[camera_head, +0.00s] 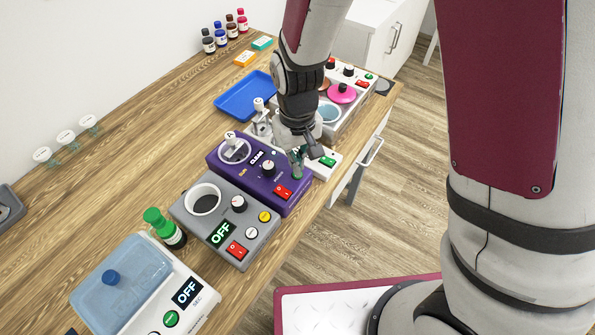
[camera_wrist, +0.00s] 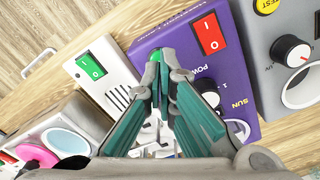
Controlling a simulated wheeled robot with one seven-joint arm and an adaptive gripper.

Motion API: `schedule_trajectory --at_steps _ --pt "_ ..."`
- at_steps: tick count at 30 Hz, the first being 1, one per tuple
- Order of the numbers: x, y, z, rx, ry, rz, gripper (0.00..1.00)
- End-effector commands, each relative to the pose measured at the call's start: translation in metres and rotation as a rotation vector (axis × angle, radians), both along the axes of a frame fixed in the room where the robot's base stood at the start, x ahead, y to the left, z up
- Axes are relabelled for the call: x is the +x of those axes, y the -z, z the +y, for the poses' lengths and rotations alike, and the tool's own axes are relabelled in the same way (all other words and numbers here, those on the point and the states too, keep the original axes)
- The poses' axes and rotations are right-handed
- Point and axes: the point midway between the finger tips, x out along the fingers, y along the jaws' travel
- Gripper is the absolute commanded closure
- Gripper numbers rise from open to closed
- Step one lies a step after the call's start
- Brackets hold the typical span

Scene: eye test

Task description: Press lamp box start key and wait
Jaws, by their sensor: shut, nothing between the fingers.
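The purple lamp box (camera_head: 218,163) stands on the bench among other devices. It has a red power switch (camera_head: 283,191), a black knob (camera_head: 268,167), a small lettered display (camera_head: 257,158) and a well holding a vial marked A (camera_head: 231,139). My gripper (camera_head: 297,174) is at the box's right edge, pointing down. In the wrist view its teal fingers (camera_wrist: 155,78) are shut and empty, tips together over the purple face. A green key (camera_wrist: 155,56) shows at the fingertips, mostly covered by them. I cannot tell whether they touch it. The red switch (camera_wrist: 210,33) is beside them.
A grey box (camera_head: 178,207) with an OFF display stands close in front. A white device with a blue lid (camera_head: 140,270) and a green-capped bottle (camera_head: 165,228) are nearer. A white box with a green switch (camera_head: 328,160) adjoins behind. A blue tray (camera_head: 232,105) lies further back.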

Motion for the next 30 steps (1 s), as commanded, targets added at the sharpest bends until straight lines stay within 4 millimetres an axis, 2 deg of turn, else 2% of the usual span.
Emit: schedule_trajectory --at_steps 30 --pt "0.0 0.014 0.0 0.0 0.0 0.0 1.0"
